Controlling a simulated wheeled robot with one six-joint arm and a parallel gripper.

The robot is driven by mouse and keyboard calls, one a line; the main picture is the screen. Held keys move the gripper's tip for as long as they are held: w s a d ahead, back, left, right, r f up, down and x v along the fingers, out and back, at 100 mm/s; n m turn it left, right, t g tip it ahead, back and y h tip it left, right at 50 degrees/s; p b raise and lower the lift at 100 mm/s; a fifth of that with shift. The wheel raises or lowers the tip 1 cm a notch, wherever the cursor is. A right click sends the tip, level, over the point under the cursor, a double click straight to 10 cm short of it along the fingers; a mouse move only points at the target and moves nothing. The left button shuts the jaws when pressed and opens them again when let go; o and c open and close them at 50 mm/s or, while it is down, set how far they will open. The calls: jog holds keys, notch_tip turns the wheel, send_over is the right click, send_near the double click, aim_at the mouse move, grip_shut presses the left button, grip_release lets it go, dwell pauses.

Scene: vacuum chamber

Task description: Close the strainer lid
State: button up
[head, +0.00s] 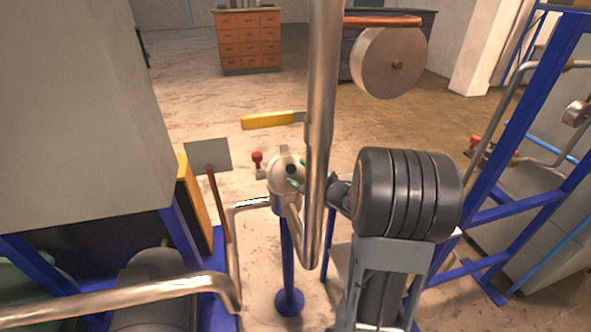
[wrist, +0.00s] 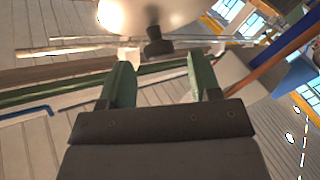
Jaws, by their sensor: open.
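The strainer (head: 285,172) is a pale round fitting on top of a blue post, in the middle of the head view. A dark round knob sits on its face; in the wrist view this knob (wrist: 158,42) hangs from a pale round surface (wrist: 150,14), which looks like the lid. I cannot tell how far the lid stands open. My gripper (head: 297,175) is close in front of the strainer, with its green fingers apart. In the wrist view my gripper (wrist: 160,70) is open and empty, with the knob just beyond the fingertips, roughly between them.
A vertical metal pipe (head: 322,100) stands close to my gripper and hides part of the wrist. A yellow-handled lever (head: 268,121) and a red valve knob (head: 257,157) are near the strainer. A blue frame (head: 500,180) stands at right. A grey cabinet (head: 70,110) fills the left.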

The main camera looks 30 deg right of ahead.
jog(key=shift+x, duration=0.9)
jog(key=shift+c, duration=0.2)
grip_shut()
